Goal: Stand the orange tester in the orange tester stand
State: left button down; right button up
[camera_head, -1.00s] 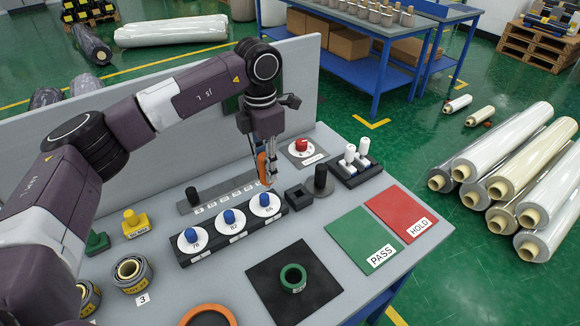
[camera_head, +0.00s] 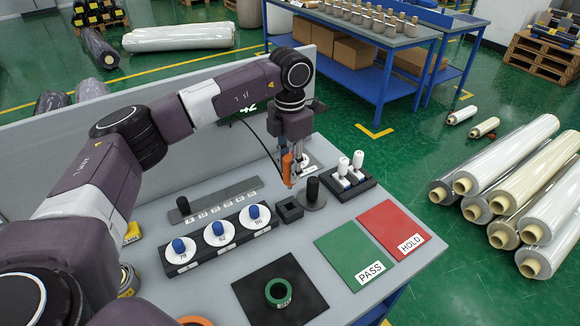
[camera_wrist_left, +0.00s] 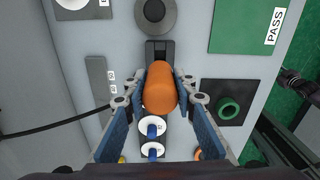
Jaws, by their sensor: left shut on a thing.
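The orange tester (camera_head: 287,166) is upright between the fingers of my left gripper (camera_head: 292,178). In the left wrist view, the tester (camera_wrist_left: 160,86) fills the gap between the blue-padded fingers of the gripper (camera_wrist_left: 160,100). A small black square holder with an open top, seemingly the tester stand (camera_head: 290,210), stands on the table just below the gripper. In the wrist view this holder (camera_wrist_left: 158,48) is partly hidden behind the tester. The tester appears above the table; its exact height over the holder is hard to tell.
A black post on a round base (camera_head: 313,195) stands close to the right of the holder. A black rack with white bottles (camera_head: 348,184) is farther right. A tray with blue-knobbed discs (camera_head: 172,258) lies to the left. Green PASS (camera_head: 350,256) and red HOLD (camera_head: 401,232) mats lie in front.

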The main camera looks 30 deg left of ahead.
aim_at(290, 183)
pick_arm(q)
jog(key=shift+f+b, duration=0.4)
jog(key=shift+f, duration=0.3)
jog(key=shift+f+b, duration=0.55)
jog(key=shift+f, duration=0.3)
jog(key=shift+f+b, duration=0.65)
jog(key=shift+f, duration=0.45)
jog(key=shift+f+b, duration=1.4)
jog(key=shift+f, duration=0.75)
